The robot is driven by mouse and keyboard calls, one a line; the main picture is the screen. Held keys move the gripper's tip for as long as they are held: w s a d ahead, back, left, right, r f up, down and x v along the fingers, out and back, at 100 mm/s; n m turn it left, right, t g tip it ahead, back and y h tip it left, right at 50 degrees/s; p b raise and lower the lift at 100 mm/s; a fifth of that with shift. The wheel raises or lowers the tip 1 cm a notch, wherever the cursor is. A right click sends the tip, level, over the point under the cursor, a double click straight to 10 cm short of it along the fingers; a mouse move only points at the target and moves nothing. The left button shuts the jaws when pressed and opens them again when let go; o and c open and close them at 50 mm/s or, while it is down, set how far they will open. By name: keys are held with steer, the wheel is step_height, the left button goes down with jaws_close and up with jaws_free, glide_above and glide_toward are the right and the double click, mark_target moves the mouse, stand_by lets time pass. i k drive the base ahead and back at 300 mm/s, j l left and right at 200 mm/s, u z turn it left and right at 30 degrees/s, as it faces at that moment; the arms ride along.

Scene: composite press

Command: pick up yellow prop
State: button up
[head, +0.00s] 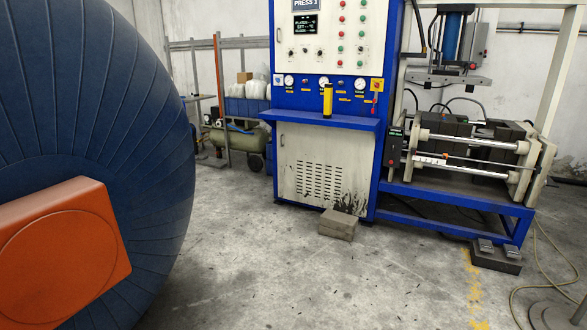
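The yellow prop (328,101) is a small upright cylinder with dark ends. It stands on the narrow blue shelf (352,124) at the front of the press cabinet, near the middle of the head view. My gripper is not in view, so I cannot see whether it is open or shut.
The blue and cream press cabinet (312,172) carries gauges and buttons above the shelf. To its right is a machine with metal rods (470,140) on a blue frame. A brick-like block (338,224) lies on the floor. A large blue ribbed round thing with an orange block (62,255) fills the left. The middle floor is clear.

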mark_target(328, 102)
steer(key=i, duration=4.2)
steer(key=i+j+z, duration=0.2)
steer(key=i, duration=0.45)
steer(key=i+z, duration=0.15)
steer(key=i, duration=0.5)
